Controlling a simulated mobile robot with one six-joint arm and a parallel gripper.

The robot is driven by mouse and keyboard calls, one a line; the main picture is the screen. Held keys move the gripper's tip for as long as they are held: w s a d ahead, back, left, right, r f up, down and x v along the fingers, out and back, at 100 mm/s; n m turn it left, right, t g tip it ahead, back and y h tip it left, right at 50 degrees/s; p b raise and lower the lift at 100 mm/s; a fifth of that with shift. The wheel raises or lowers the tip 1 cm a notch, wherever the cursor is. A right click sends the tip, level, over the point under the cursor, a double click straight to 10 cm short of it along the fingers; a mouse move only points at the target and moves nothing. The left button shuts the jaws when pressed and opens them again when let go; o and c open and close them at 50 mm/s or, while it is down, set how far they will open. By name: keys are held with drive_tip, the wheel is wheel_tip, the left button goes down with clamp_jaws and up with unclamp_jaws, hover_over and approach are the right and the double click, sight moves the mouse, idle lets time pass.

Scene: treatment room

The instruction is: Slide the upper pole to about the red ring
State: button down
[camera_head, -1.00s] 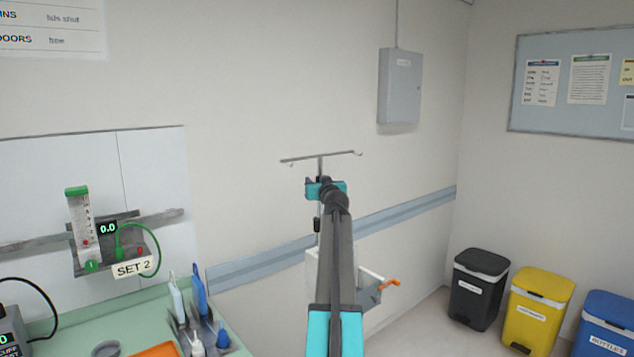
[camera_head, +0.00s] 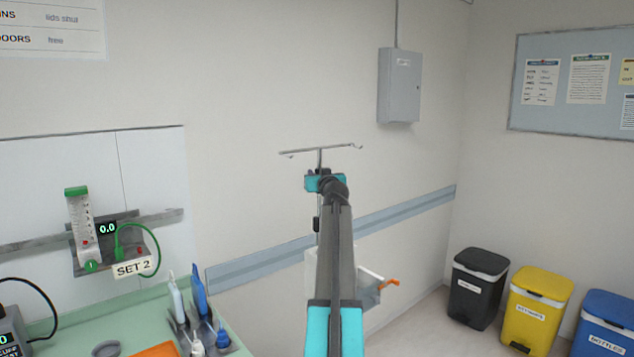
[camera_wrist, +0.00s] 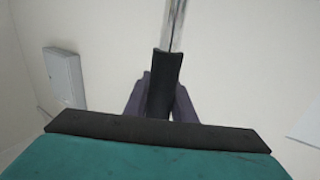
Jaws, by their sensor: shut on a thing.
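The upper pole (camera_head: 319,158) is a thin metal rod with a hooked crossbar (camera_head: 335,150) at its top. In the wrist view, the bare metal pole (camera_wrist: 177,25) runs into a black sleeve (camera_wrist: 165,72). My gripper (camera_head: 315,176) is shut on this sleeve just below the crossbar; its two dark fingers (camera_wrist: 160,105) lie on both sides of it. A small black collar (camera_head: 317,224) shows lower on the stand, left of my arm. I cannot see the red ring in either view; my arm covers part of the stand.
A pale box (camera_head: 318,265) and a grey tray with an orange handle (camera_head: 392,282) are low by the stand. A green counter (camera_head: 120,310) with instruments is at left. Bins (camera_head: 533,305) stand at right. A grey wall box (camera_head: 400,85) hangs behind.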

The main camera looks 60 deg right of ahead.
sight(320, 158)
wheel_tip(320, 158, up, 7)
drive_tip(key=shift+f, duration=0.15)
drive_tip(key=c, duration=1.5)
unclamp_jaws()
drive_tip(key=shift+f, duration=0.1)
drive_tip(key=shift+s+a, duration=0.1)
drive_tip(key=shift+v, duration=0.85)
drive_tip(key=shift+b+v, duration=1.65)
drive_tip(key=shift+v, duration=4.3)
